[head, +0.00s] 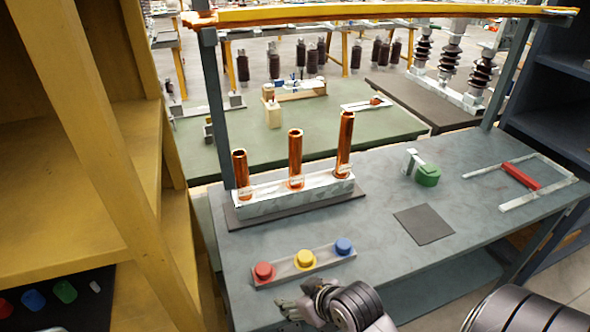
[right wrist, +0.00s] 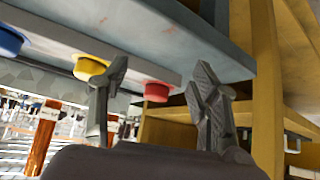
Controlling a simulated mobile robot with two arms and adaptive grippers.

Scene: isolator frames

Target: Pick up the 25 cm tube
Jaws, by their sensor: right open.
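Three copper tubes stand upright in a pale holder (head: 300,197) on the grey table in the head view. The left tube (head: 240,167) is the shortest, the middle tube (head: 295,155) is taller, and the right tube (head: 345,140) is the tallest. Small labels near their bases are too small to read, so I cannot tell which is 25 cm. A copper tube (right wrist: 40,140) also shows in the right wrist view. My right gripper (head: 296,304) is low at the table's front edge, well in front of the tubes. Its fingers (right wrist: 158,95) are apart and empty. My left gripper is out of view.
A strip with red (head: 264,271), yellow (head: 305,259) and blue (head: 344,246) buttons lies between my right gripper and the holder. A green round object (head: 428,175), a dark mat (head: 423,224) and a red-handled frame (head: 521,176) are to the right. A yellow shelf (head: 75,150) stands left.

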